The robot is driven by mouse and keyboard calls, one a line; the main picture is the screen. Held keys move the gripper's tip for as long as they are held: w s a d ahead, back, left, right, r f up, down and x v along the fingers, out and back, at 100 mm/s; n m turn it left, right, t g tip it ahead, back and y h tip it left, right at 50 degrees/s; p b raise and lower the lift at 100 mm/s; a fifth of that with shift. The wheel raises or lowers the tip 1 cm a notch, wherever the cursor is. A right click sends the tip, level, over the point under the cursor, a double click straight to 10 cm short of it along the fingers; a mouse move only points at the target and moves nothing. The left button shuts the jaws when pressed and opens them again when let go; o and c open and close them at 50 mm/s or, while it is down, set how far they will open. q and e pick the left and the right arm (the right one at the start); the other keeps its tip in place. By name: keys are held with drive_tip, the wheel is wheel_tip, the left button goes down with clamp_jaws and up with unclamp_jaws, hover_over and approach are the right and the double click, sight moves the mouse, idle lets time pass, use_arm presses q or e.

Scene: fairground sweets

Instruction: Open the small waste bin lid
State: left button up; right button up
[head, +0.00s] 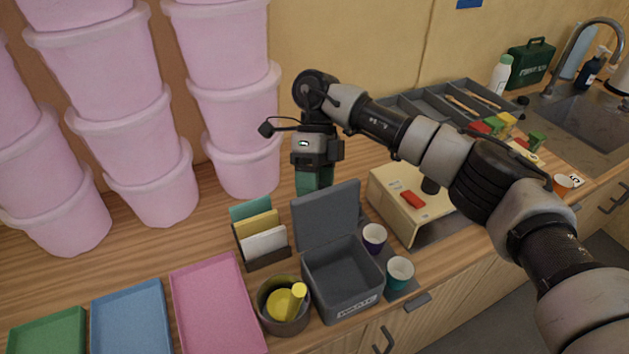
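The small waste bin (345,283) is a dark grey box with a "WASTE" label on its front, standing on the wooden counter near its front edge. Its lid (328,215) is raised and stands upright at the back of the bin, so the empty-looking inside shows. My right gripper (314,182) points down just behind the top of the lid. Its green fingertips are partly hidden by the lid, so I cannot tell whether they touch it or how far apart they are. My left gripper is out of view.
A card holder (265,258) and a pot with a yellow item (285,305) stand left of the bin. Two cups (374,238) (399,272) and a cream box (408,203) are at the right. Stacked pink tubs (235,100) fill the back left. Coloured trays (215,305) lie front left.

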drive_tip(key=shift+r, duration=0.2)
drive_tip(key=shift+w+d+r, duration=0.1)
drive_tip(key=v, duration=0.7)
drive_tip(key=shift+r, duration=0.15)
